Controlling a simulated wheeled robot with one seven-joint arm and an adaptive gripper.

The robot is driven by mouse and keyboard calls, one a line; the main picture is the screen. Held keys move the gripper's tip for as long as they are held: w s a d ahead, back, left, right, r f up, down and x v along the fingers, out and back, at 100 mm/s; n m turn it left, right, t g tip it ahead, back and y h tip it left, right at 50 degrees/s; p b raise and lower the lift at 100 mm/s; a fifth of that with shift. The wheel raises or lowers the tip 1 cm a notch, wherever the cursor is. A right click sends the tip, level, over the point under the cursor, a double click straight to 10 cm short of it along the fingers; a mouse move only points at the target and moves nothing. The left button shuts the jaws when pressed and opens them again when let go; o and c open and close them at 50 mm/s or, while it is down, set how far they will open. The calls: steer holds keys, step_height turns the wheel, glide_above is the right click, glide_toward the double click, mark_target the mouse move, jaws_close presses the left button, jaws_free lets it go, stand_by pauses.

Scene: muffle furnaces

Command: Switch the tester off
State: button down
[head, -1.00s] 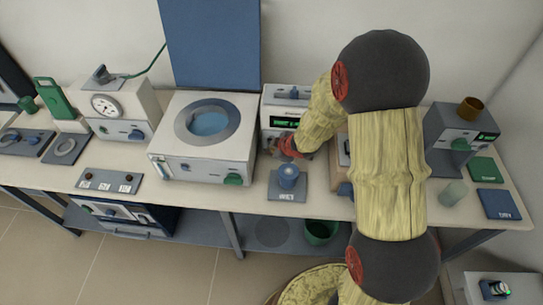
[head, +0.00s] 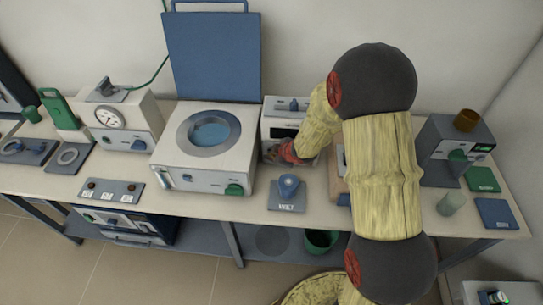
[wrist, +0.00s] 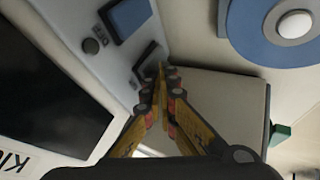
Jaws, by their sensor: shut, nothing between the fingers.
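The tester, a white box with a dark display (head: 284,133), stands at the back of the bench behind my gripper. In the wrist view its display (wrist: 45,90) is black, with partly cut-off lettering starting with K beside it. Its front also carries a blue button (wrist: 128,17), a small dark knob (wrist: 91,45) and a grey rocker switch (wrist: 148,58). My gripper (wrist: 162,72) is shut and empty, with its tips at the rocker, seemingly touching it. In the head view my gripper (head: 272,154) is at the tester's lower front, partly hidden by my arm.
A white bath (head: 205,176) with a raised blue lid (head: 213,55) stands close left. A blue knobbed piece (head: 288,186) on a grey pad is in front. A grey machine (head: 445,160) with a lit green display stands right. A glass (head: 450,203) is near the front edge.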

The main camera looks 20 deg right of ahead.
steer(key=shift+r, duration=0.1)
steer(key=shift+r+p, duration=0.7)
steer(key=shift+p, duration=0.1)
